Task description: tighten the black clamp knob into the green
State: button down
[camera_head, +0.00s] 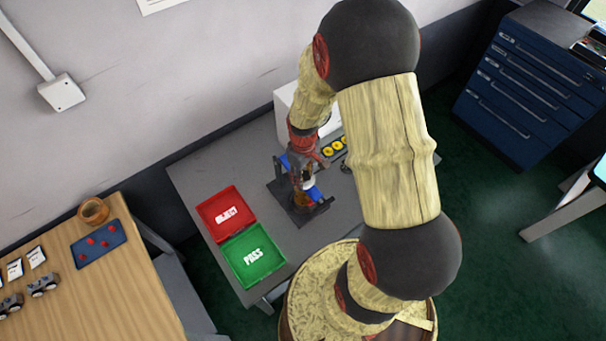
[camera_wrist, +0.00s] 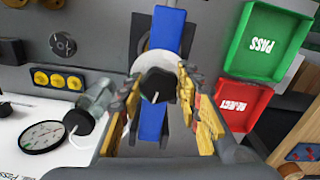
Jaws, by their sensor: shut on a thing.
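The black clamp knob (camera_wrist: 157,84) sits between my two fingers in the wrist view, with a small pale mark on its face. It is over a blue bar (camera_wrist: 151,122) with a pale round part behind it. My gripper (camera_wrist: 160,88) is shut on the knob, with one yellowish finger on each side. In the head view my gripper (camera_head: 303,172) reaches down over the dark fixture (camera_head: 317,210) with blue parts, and the knob is hidden there. A round white-faced dial (camera_wrist: 42,137) is at the lower left of the wrist view; its markings are too small to read.
A red REJECT tray (camera_head: 207,207) and a green PASS tray (camera_head: 236,268) lie left of the fixture. Yellow round parts (camera_wrist: 58,80) sit in a dark holder. A glass-like cylinder (camera_wrist: 98,96) with a black end is beside my left finger. Bare grey tabletop (camera_head: 200,175) shows behind the trays.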

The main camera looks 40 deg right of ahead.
jog(key=m, duration=0.4)
jog(key=shift+d+m, duration=0.1)
jog(key=shift+m, duration=0.3)
jog(key=c, duration=2.6)
grip_release()
jog(key=m, duration=0.4)
jog(key=shift+w+r, duration=0.1)
jog(key=shift+w, duration=0.05)
jog(key=shift+o, duration=0.2)
jog(key=o, duration=1.2)
jog(key=shift+w, duration=0.1)
jog(key=shift+c, duration=0.2)
